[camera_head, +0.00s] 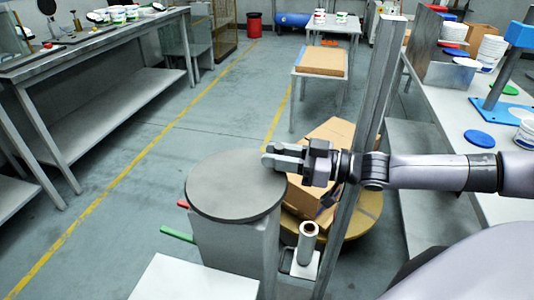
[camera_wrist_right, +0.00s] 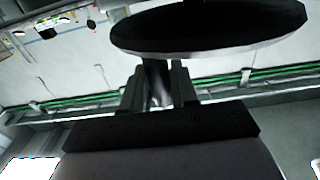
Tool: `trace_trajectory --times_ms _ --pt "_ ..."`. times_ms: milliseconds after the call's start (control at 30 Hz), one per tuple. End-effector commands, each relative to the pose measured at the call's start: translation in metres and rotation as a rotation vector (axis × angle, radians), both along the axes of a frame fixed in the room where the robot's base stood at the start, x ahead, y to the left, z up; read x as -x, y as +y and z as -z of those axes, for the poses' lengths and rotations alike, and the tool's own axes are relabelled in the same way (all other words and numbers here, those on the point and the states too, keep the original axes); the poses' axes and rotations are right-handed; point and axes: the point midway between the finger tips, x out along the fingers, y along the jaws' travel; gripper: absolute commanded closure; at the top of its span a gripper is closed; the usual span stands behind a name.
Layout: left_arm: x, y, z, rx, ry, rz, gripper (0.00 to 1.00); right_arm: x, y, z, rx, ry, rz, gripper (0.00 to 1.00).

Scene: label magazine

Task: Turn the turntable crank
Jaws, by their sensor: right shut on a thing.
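A dark grey round disc (camera_head: 235,187) lies flat on top of a grey pedestal (camera_head: 235,240). My right gripper (camera_head: 270,158) reaches in from the right, with its fingertips over the disc's far right edge. In the right wrist view, its fingers (camera_wrist_right: 157,90) are shut on a short grey post, the crank handle (camera_wrist_right: 156,78), beside the dark disc (camera_wrist_right: 210,25). The fingers hide most of the handle in the head view. Right of the pedestal, a tan round turntable (camera_head: 362,218) carries a cardboard box (camera_head: 325,150). My left gripper is not in view.
A tall grey post (camera_head: 378,85) stands beside the turntable, with a white roll (camera_head: 307,243) near its foot. Red (camera_head: 183,204) and green (camera_head: 178,234) bars stick out left of the pedestal. A workbench (camera_head: 480,175) stands at right.

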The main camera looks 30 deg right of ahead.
Motion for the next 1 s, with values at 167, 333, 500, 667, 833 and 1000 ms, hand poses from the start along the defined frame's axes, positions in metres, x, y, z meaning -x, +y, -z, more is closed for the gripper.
trace_trajectory --times_ms 167,333,500,667,833,1000 --pt "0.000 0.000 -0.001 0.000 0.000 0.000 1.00 0.002 -0.002 0.000 0.000 0.003 -0.002 1.00" --pt "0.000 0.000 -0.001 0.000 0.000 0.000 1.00 0.002 -0.002 0.000 0.000 0.003 -0.001 1.00" --pt "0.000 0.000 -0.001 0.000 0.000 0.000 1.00 0.002 -0.003 0.000 0.001 0.003 -0.001 0.59" --pt "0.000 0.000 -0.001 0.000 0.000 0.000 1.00 0.002 -0.003 0.000 0.001 0.003 0.000 0.54" --pt "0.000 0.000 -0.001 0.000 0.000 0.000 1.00 0.002 -0.003 -0.001 0.002 0.002 0.001 0.54" --pt "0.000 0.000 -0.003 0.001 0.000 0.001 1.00 0.002 -0.004 -0.018 0.002 -0.001 0.000 0.54"
